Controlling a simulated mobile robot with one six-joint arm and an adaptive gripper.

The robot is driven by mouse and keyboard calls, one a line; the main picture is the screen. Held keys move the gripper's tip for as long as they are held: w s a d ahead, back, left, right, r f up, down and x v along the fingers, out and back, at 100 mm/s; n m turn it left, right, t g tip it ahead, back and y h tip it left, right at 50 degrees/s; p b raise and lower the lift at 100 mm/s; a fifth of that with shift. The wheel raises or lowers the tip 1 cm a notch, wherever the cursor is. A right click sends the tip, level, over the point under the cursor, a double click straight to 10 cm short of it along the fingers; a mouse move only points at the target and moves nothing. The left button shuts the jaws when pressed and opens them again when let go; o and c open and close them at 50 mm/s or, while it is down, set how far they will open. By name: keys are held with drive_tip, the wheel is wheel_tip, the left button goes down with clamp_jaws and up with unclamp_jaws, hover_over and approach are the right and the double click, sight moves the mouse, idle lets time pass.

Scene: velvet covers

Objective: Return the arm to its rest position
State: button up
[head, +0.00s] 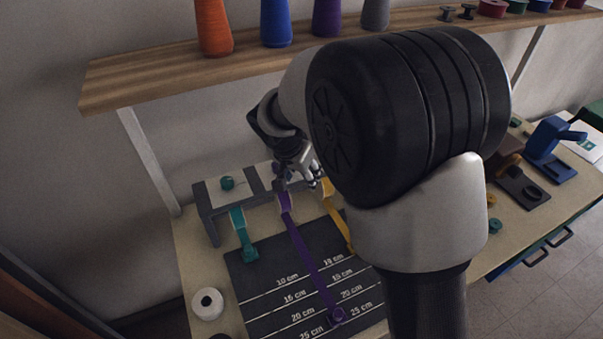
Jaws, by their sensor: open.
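My arm reaches from the lower right over the table, and its large black joint hides much of the middle of the head view. My gripper (308,172) is small and partly hidden at the far end of the arm. It is open, just above the back rack, close to the purple ribbon (302,245) and the yellow ribbon (335,215). The purple ribbon runs from the rack down the dark measuring mat (262,285) to a purple end piece near the 25 cm mark. I cannot tell whether the gripper touches the rack.
The grey rack (206,212) also carries a short teal ribbon (240,232). A white roll (207,303) lies left of the mat. A wooden shelf (150,80) with thread cones hangs above. A blue device (548,140) stands at the right. The table (195,262) has bare room at left.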

drive_tip(key=s+d+r+n, duration=0.2)
drive_tip(key=s+d+r, duration=0.8)
drive_tip(key=s+r, duration=0.35)
drive_tip(key=s+d+n+y, duration=0.2)
drive_tip(key=s+n, duration=0.2)
drive_tip(key=s, duration=1.3)
drive_tip(key=shift+t, duration=0.4)
drive_tip(key=shift+d+f, duration=0.1)
